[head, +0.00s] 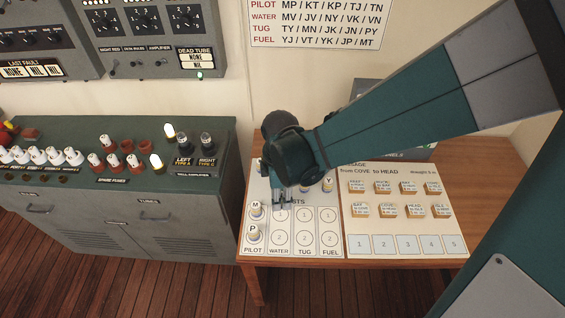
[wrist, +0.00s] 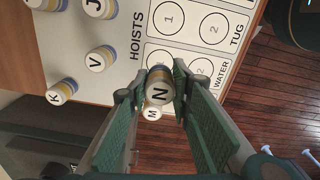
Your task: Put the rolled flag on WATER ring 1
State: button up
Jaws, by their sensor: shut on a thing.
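My gripper (head: 283,199) is shut on a rolled flag lettered N (wrist: 159,92), a white cylinder with a yellow band, seen end-on between the fingers in the wrist view (wrist: 158,78). In the head view my gripper is above the hoists board, just behind WATER ring 1 (head: 281,215), and largely hides the held flag. I cannot tell whether the flag touches the board. WATER ring 2 (head: 279,237) is empty. The PILOT column holds flag M (head: 256,209) on its upper ring and flag P (head: 253,233) on its lower ring. Flag M shows just beyond N in the wrist view (wrist: 153,113).
Loose flags K (wrist: 59,93), V (wrist: 99,58) and J (wrist: 98,8) stand behind the rings. TUG and FUEL rings look empty. A passage board (head: 400,225) with small lettered blocks lies to the right. A green cabinet (head: 130,215) stands left.

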jog(key=shift+f, duration=0.95)
jog(key=shift+f, duration=0.1)
jog(key=shift+f+b, duration=0.35)
jog(key=shift+f, duration=1.65)
jog(key=shift+f, duration=0.2)
jog(key=o, duration=0.8)
jog(key=shift+r, duration=0.3)
jog(key=shift+r+p, duration=0.75)
jog(key=shift+r, duration=5.2)
jog(key=shift+d, duration=0.1)
